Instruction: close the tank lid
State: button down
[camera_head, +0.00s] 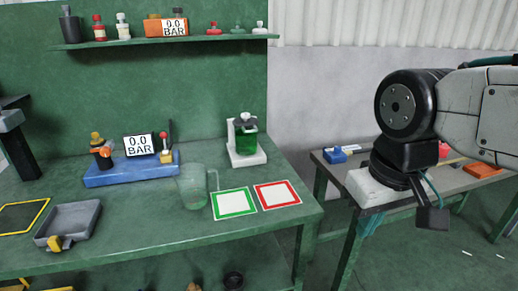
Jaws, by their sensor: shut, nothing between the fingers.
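A small tank with green contents (246,142) stands on a white base (247,158) at the back right of the green workbench. A pale grey and dark piece sits at its top; at this size I cannot tell whether this is the lid, or whether it is open or shut. My gripper (433,217) hangs below my arm at the right of the view. It is shut and empty, in front of the side table, well to the right of the tank and apart from it.
A clear jug (194,186) stands on the green workbench (130,226), left of a green-framed square (234,203) and a red-framed square (277,195). A blue pump stand (130,172) and grey tray (68,224) are further left. A shelf (165,41) hangs above.

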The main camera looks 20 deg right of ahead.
aim_at(238, 122)
jog(key=k, duration=1.1)
jog(key=u, duration=0.6)
jog(key=i, duration=0.65)
jog(key=u, duration=0.5)
jog(key=i, duration=1.3)
jog(key=z, duration=0.65)
